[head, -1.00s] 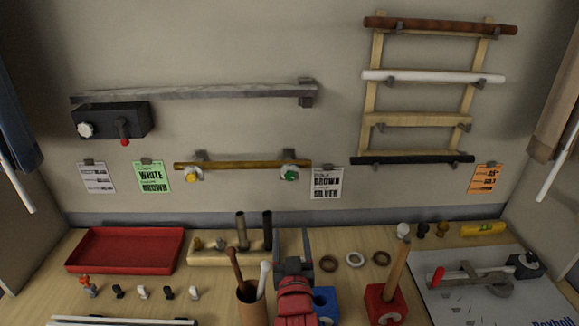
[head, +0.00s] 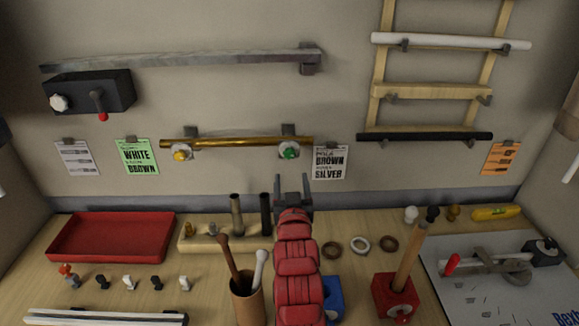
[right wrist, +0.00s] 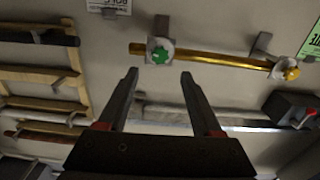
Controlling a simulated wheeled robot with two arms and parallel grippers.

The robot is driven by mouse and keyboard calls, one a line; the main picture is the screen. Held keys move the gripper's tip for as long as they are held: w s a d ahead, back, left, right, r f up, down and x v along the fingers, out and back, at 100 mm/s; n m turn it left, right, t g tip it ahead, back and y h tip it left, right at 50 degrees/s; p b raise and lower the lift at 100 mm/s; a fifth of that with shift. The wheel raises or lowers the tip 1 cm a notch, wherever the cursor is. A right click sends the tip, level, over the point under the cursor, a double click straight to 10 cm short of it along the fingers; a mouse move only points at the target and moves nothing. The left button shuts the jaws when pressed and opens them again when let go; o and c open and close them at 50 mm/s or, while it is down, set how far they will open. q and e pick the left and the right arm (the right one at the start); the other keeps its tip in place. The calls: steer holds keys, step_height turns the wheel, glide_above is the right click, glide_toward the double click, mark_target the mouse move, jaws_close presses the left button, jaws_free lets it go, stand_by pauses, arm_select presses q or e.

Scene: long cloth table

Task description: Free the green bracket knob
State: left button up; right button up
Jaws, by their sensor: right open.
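The green bracket knob (head: 289,151) is on the right bracket of a brass rod (head: 235,142) fixed to the back wall. It also shows in the right wrist view (right wrist: 159,56), just beyond the fingertips. A yellow knob (head: 181,154) is on the rod's left bracket. My right gripper (head: 292,181) is open and empty, below the green knob in the head view. In the right wrist view the fingers (right wrist: 160,74) are spread, with the green knob framed between their tips and apart from them. My left gripper is not in view.
A grey bar with a dark box (head: 90,92) hangs at upper left, and a wooden rack (head: 430,91) at upper right. Below stand a red tray (head: 112,237), a cup of sticks (head: 247,298), a red block with a handle (head: 395,296) and several rings (head: 360,245). Wall cards flank the rod.

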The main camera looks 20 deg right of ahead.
mark_target(290, 155)
steer(key=p+x, duration=0.1)
steer(key=x, duration=0.2)
steer(key=p+x, duration=0.1)
steer(key=x, duration=0.2)
steer(key=p+x, duration=0.1)
steer(key=x, duration=0.3)
steer(key=shift+r, duration=0.25)
steer(key=shift+w+f+p, duration=0.15)
steer(key=shift+p, duration=0.15)
jaws_close()
